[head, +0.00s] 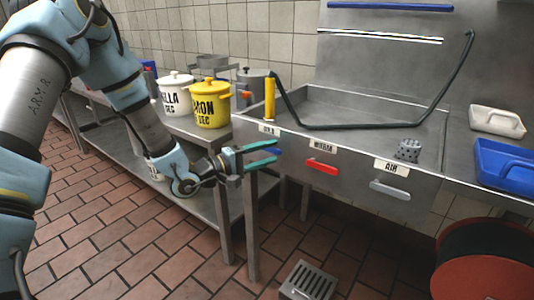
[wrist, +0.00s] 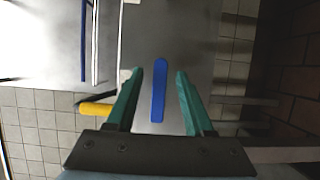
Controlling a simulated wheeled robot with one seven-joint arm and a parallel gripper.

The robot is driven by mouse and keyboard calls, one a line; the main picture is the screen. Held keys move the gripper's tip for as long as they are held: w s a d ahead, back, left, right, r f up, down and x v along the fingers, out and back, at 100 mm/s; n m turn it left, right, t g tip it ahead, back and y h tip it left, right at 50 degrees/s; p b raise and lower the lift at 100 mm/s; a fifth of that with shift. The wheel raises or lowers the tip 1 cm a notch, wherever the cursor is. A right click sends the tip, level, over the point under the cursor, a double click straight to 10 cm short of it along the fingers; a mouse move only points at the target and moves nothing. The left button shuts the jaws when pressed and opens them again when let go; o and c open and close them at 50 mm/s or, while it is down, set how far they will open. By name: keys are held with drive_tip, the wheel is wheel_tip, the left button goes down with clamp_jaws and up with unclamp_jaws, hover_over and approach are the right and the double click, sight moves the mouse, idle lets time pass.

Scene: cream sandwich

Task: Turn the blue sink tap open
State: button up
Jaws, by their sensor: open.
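The blue tap handle (wrist: 159,92) is a long, narrow bar on the grey sink front. In the wrist view it lies between my gripper's two green fingers, with a visible gap on each side. My gripper (head: 272,151) is open and empty at the left end of the sink front, below the leftmost white label (head: 269,130).
A red handle (head: 321,168) and a grey handle (head: 389,189) are farther right on the sink front. A yellow upright grip with a dark hose (head: 270,97) stands above. Yellow (head: 211,104) and white (head: 175,96) pots sit left. A red reel (head: 487,262) is at lower right.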

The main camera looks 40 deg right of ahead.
clamp_jaws()
idle(0.3)
idle(1.1)
